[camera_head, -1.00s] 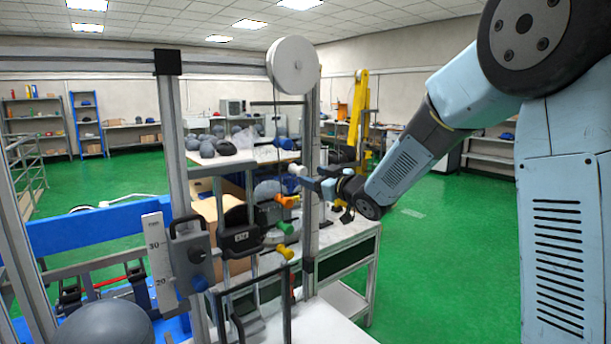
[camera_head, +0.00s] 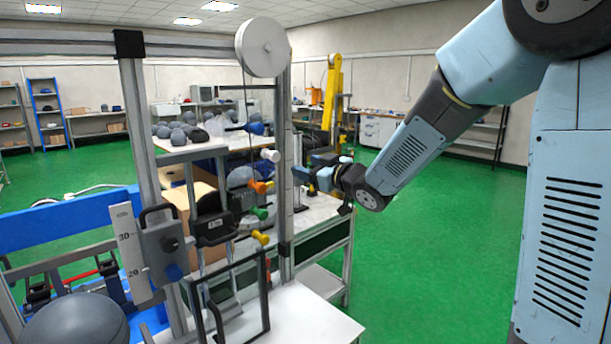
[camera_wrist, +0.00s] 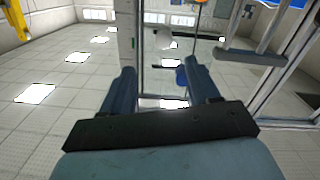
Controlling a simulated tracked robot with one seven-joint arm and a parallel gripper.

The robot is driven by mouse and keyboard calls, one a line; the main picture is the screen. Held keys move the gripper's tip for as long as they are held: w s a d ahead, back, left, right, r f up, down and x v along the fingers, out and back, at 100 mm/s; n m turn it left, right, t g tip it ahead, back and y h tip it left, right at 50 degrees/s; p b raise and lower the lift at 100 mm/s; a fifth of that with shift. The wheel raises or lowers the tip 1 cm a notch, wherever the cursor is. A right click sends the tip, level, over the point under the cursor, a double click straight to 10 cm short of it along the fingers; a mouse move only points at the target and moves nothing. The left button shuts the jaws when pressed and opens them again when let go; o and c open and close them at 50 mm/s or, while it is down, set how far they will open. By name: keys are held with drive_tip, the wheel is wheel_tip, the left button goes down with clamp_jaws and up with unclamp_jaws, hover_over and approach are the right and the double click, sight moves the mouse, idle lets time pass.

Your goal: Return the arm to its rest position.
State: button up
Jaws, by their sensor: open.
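My arm (camera_head: 420,140) reaches in from the right in the head view, its forearm sloping down to the left. My gripper (camera_head: 300,175) is small there, just right of the drop tower's right post (camera_head: 285,215). Whether it touches the post cannot be told. In the wrist view my gripper (camera_wrist: 160,68) shows two blue fingers spread apart with nothing held between them.
The tower carries a white pulley wheel (camera_head: 262,47), a grey release box (camera_head: 163,246), and orange, green and yellow knobs (camera_head: 260,213). A dark dome (camera_head: 75,325) stands at lower left. A white-topped table (camera_head: 320,210) is behind the gripper. Green floor (camera_head: 430,240) is clear at right.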

drive_tip(key=s+d+r+m+h, duration=0.1)
drive_tip(key=s+d+m+h, duration=0.35)
drive_tip(key=d, duration=0.45)
drive_tip(key=s+d+r+m+h, duration=0.1)
drive_tip(key=s+d+m+h, duration=0.2)
drive_tip(key=s+d+h, duration=0.45)
drive_tip(key=s+d+f+m+g, duration=0.2)
drive_tip(key=s+d+g, duration=0.1)
drive_tip(key=s, duration=0.7)
drive_tip(key=s+d+f+m+g, duration=0.1)
drive_tip(key=s+d+f+g, duration=0.1)
drive_tip(key=s, duration=0.9)
drive_tip(key=f+g, duration=0.1)
drive_tip(key=g, duration=0.1)
drive_tip(key=shift+d+f+m+g, duration=0.2)
drive_tip(key=shift+d+m+g, duration=0.15)
drive_tip(key=shift+d+g, duration=0.05)
